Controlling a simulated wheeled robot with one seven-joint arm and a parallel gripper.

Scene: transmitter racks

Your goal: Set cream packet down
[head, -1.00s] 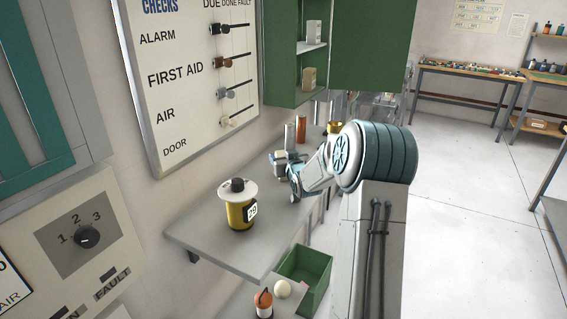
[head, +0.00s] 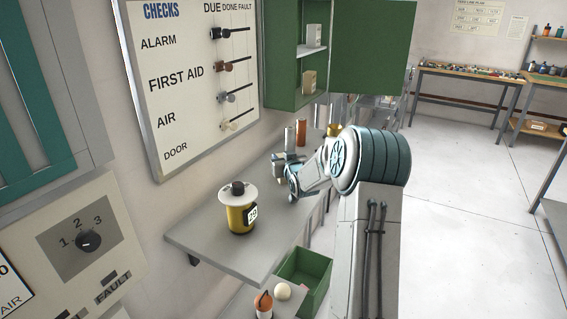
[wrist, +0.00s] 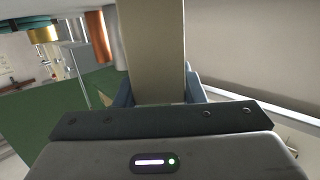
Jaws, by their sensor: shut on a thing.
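The cream packet (wrist: 155,50) stands between the two fingers in the wrist view, a plain beige block running up out of the picture. My gripper (wrist: 156,92) is shut on it. In the head view my gripper (head: 284,170) is over the far part of the grey wall shelf (head: 220,250), near the wall. The packet is small and hard to make out there. I cannot tell whether its base touches the shelf.
A yellow canister (head: 240,218) stands on the near shelf. Silver (head: 290,139), copper (head: 301,132) and brass (head: 334,130) pieces stand beyond my gripper. An open green cabinet (head: 285,95) hangs above. A green bin (head: 318,272) sits below. The shelf between canister and gripper is clear.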

